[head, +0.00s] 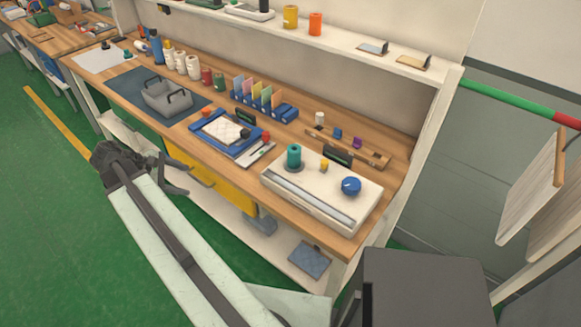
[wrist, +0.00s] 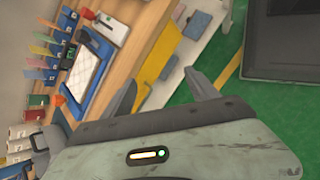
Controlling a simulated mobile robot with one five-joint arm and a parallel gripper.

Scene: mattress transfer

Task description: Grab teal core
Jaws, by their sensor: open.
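The teal core (head: 294,157) stands upright on the white machine (head: 322,190) at the right end of the wooden workbench, in the head view. A small yellow piece and a blue knob (head: 351,186) are beside it on the same machine. My gripper (head: 176,176) is in front of the bench's long edge, left of and well apart from the teal core. It is open with nothing between its fingers. In the wrist view my gripper's fingers (wrist: 163,88) point toward the bench edge, and the teal core cannot be made out there.
A blue tray (head: 226,131) with a white patterned pad lies mid-bench, left of the machine. A grey caddy (head: 167,98) stands on a dark mat further left. Coloured folders (head: 257,95) and spools line the back. A yellow drawer (head: 210,178) is under the bench top. Green floor is clear in front.

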